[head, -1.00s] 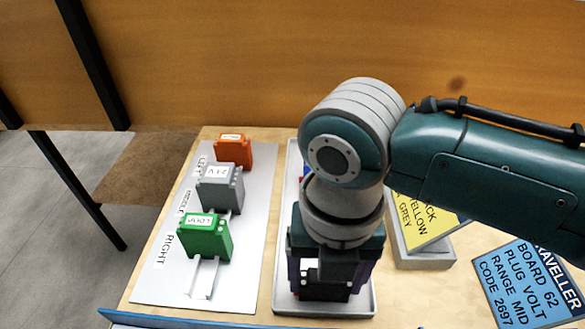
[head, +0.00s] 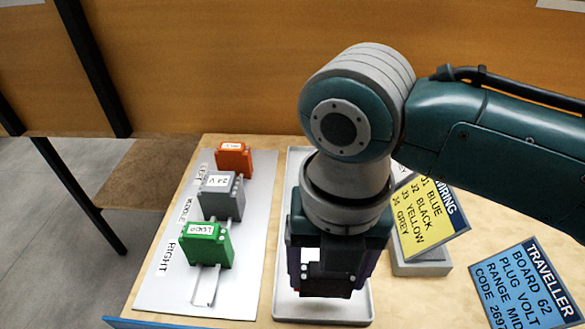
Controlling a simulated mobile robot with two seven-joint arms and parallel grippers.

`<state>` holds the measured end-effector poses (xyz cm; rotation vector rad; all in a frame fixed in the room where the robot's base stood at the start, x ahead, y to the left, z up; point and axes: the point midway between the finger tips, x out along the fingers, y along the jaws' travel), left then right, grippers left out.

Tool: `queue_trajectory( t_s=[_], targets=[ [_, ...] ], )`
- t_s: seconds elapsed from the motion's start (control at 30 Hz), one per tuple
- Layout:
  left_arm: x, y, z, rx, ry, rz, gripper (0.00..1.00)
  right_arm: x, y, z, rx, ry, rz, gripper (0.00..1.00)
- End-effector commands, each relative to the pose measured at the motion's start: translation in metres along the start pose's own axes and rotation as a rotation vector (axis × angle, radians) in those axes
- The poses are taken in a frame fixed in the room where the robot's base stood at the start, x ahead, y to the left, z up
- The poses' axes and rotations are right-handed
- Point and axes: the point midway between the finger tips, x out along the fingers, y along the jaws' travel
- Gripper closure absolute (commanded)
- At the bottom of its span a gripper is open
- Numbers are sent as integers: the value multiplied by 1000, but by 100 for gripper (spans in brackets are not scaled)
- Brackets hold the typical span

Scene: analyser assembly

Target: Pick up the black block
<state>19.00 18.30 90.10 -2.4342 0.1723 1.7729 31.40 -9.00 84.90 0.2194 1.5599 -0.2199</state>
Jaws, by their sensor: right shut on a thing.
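The black block (head: 327,281) is in the lower middle of the head view, over the white tray (head: 287,302). My right gripper (head: 330,268) points down and is shut on the block. The gripper and wrist hide much of the block and the middle of the tray. A strip of bare tray shows in front of the block, but I cannot tell how far it is above the tray floor. My left gripper is not in view.
Left of the tray, a grey board (head: 168,298) marked LEFT, MIDDLE, RIGHT bears orange (head: 233,160), grey (head: 220,196) and green (head: 208,245) modules on rails. Right are a yellow wiring card (head: 428,222) on a grey stand and a blue traveller card (head: 530,290). A blue edge (head: 150,323) runs along the front.

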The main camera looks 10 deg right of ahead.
Motion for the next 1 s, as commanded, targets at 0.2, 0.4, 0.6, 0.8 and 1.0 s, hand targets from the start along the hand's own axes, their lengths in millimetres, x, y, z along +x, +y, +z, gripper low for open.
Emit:
queue_trajectory(
  t_s=[0.2,0.4,0.6,0.8,1.0],
  targets=[
    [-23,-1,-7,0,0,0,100,-76,0,2,-2,-6,3,86],
    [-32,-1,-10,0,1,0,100,-128,1,2,-2,-5,4,86],
    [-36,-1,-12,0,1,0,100,-156,0,1,0,-2,1,86],
    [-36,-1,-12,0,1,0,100,-163,0,0,0,0,1,86],
    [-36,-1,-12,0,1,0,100,-163,0,0,0,0,1,25]
  ],
)
